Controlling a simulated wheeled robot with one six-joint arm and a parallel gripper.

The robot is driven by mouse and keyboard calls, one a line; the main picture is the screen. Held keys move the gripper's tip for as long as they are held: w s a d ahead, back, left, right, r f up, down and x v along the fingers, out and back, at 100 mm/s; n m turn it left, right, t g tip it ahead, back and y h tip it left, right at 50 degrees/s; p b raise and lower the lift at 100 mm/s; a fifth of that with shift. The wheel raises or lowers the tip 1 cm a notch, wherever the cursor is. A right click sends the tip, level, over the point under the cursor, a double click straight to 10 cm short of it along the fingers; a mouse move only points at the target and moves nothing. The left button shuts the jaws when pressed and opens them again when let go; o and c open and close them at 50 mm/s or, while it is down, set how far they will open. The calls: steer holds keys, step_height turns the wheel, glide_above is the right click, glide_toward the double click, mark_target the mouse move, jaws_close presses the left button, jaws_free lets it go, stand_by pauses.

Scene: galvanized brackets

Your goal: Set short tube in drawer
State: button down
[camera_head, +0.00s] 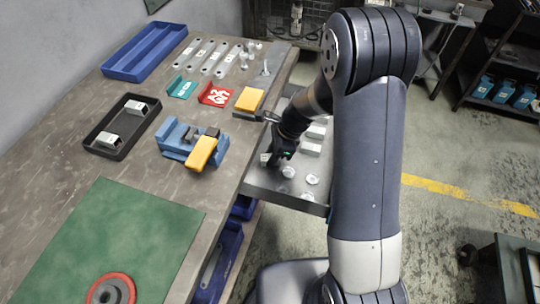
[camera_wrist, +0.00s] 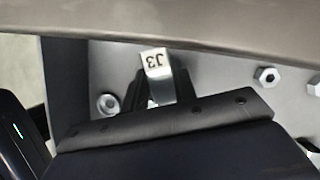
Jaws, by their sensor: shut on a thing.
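A short square metal tube (camera_wrist: 157,70) with a white label reading J3 is between the fingers of my gripper (camera_wrist: 152,95) in the wrist view. My gripper is shut on it. In the head view my gripper (camera_head: 277,157) points down inside the open grey drawer (camera_head: 262,180), close to the bench edge, and mostly hides the tube. The drawer also shows in the wrist view (camera_wrist: 215,75). I cannot tell whether the tube touches the drawer floor.
Metal blocks (camera_head: 311,149) and several nuts (camera_head: 312,179) lie in the drawer. The bench edge (camera_wrist: 200,25) runs close by. On the bench are a black tray (camera_head: 97,151) with two metal pieces, a blue vise (camera_head: 176,152) and a yellow block (camera_head: 249,100).

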steer(key=shift+a+f, duration=0.3)
steer(key=shift+f, duration=0.3)
steer(key=shift+f, duration=0.1)
steer(key=c, duration=1.1)
jaws_free()
steer(key=shift+c, duration=0.2)
steer(key=shift+r, duration=0.2)
steer(key=v, duration=1.1)
steer(key=shift+d+r+p, duration=0.25)
steer(key=shift+r+p, duration=0.1)
steer(key=shift+p, duration=0.05)
steer(key=shift+o, duration=0.5)
